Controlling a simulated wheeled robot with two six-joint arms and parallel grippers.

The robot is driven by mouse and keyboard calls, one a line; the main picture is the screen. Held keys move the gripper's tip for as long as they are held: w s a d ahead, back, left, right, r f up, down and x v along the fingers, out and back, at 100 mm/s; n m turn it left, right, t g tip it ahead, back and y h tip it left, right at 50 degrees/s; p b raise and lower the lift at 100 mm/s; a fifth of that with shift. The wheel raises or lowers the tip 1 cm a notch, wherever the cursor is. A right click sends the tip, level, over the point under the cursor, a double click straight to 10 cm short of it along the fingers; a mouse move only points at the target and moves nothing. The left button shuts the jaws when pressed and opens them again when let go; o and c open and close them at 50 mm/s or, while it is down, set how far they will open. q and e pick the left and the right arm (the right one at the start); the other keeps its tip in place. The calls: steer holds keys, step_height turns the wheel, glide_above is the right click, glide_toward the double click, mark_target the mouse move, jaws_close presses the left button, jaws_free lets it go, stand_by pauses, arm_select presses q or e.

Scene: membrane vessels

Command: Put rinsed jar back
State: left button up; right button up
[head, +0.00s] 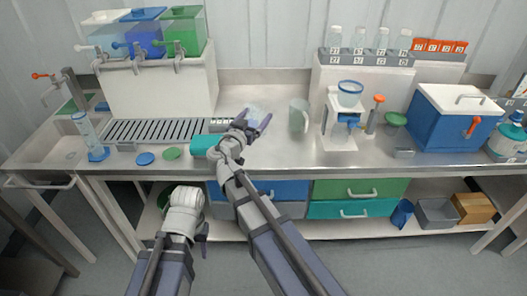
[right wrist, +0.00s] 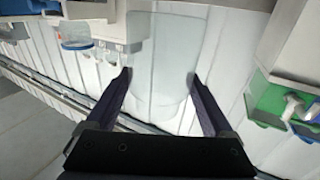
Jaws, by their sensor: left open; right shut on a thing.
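My right gripper (head: 258,128) is shut on a clear jar (head: 254,114) above the steel counter (head: 275,150), right of the drain grille (head: 150,131). In the right wrist view the clear jar (right wrist: 160,65) stands between the two fingers (right wrist: 160,85); its far end and contents are hard to make out. Several clear jars (head: 358,40) stand in a row on a numbered grey rack (head: 366,58) on the white block at the back right. My left gripper (head: 204,232) is low in front of the counter, open, with nothing seen in it.
A teal object (head: 203,146) lies beside my right wrist. Three tap tanks (head: 183,30) stand back left. A blue cooler (head: 450,122) is at right.

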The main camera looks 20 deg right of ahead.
steer(key=w+d+f+n+t+y+b, duration=0.25)
steer(key=w+f, duration=0.25)
steer(key=w, duration=0.3)
steer(key=shift+y, duration=0.25)
step_height(320, 180, down, 10)
steer(key=b, duration=1.1)
arm_select(q)
step_height(320, 180, down, 15)
arm_select(e)
steer(key=shift+r, duration=0.1)
arm_select(q)
steer(key=shift+r, duration=0.1)
arm_select(e)
steer(key=o, duration=1)
steer(key=shift+f, duration=0.2)
steer(key=shift+o, duration=1.2)
